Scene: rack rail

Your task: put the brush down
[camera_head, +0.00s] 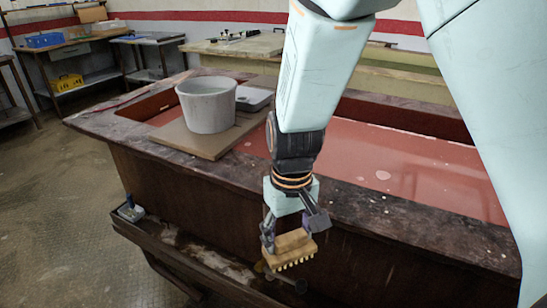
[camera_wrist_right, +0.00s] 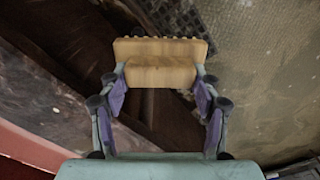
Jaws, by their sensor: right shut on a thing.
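The brush (camera_head: 294,248) is a wooden block with a row of pale bristle tufts along its lower edge. My right gripper (camera_head: 289,236) is shut on the brush and holds it in front of the dark wooden side of the big trough-like table. In the right wrist view the brush (camera_wrist_right: 160,62) sits between the fingertips of the right gripper (camera_wrist_right: 160,82), with its tufts on the far side. I cannot tell whether the brush touches the rail (camera_head: 190,262) below it. My left gripper is not in view.
A grey bucket (camera_head: 207,105) stands on a board (camera_head: 195,138) on the table's left part, with a grey tray (camera_head: 252,98) behind it. A small grey-blue object (camera_head: 131,211) sits at the left end of the low rail.

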